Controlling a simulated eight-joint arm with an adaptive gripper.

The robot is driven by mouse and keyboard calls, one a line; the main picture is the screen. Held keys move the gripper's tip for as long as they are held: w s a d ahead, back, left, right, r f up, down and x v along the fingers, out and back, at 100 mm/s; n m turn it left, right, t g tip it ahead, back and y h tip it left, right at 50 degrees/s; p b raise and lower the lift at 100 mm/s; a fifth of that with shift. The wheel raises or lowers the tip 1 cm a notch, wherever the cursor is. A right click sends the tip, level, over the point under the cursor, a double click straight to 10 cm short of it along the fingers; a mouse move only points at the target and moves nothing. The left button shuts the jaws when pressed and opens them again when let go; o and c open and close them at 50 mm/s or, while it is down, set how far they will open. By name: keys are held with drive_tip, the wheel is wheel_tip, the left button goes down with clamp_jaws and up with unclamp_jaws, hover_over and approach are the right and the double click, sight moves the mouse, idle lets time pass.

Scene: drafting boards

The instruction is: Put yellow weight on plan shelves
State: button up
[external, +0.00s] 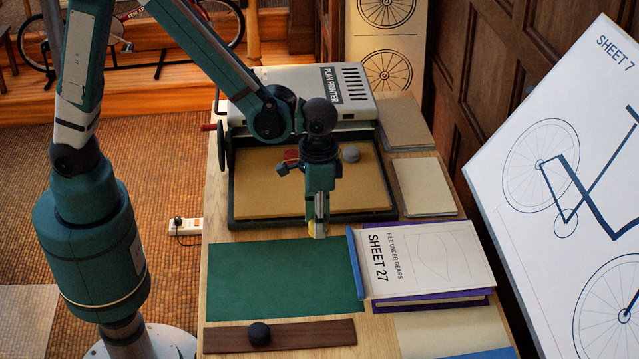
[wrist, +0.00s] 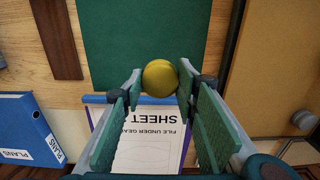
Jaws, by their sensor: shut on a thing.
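My gripper (external: 318,231) points down above the front edge of the printer tray, near the green mat. It is shut on the yellow weight (wrist: 159,76), a rounded yellow piece between the fingertips in the wrist view. Only a small part of the yellow weight (external: 310,230) shows beside the fingers in the external view. I cannot tell for sure which thing is the plan shelves. A purple-edged stack (external: 437,300) with a white cover sheet (external: 420,260) reading "SHEET 27, FILE UNDER GEARS" lies right of the mat, with a blue strip along its left edge.
The plan printer (external: 300,88) and its tan tray (external: 265,185) stand behind, with a grey round weight (external: 351,154) on it. A dark round weight (external: 259,333) sits on a brown strip (external: 310,335) in front. The green mat (external: 280,278) is clear. A blue "PLANS" binder (wrist: 28,135) shows in the wrist view.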

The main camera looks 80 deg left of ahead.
drive_tip(key=b, duration=0.1)
hover_over(282, 276)
drive_tip(key=shift+f, duration=0.55)
drive_tip(key=shift+f+b, duration=0.65)
drive_tip(key=shift+f, duration=2.3)
drive_tip(key=shift+f+b, duration=0.5)
drive_tip(key=shift+f, duration=1.55)
drive_tip(key=shift+f, duration=0.2)
drive_tip(key=o, duration=1.2)
drive_tip(key=shift+c, duration=0.2)
drive_tip(key=shift+r, duration=0.3)
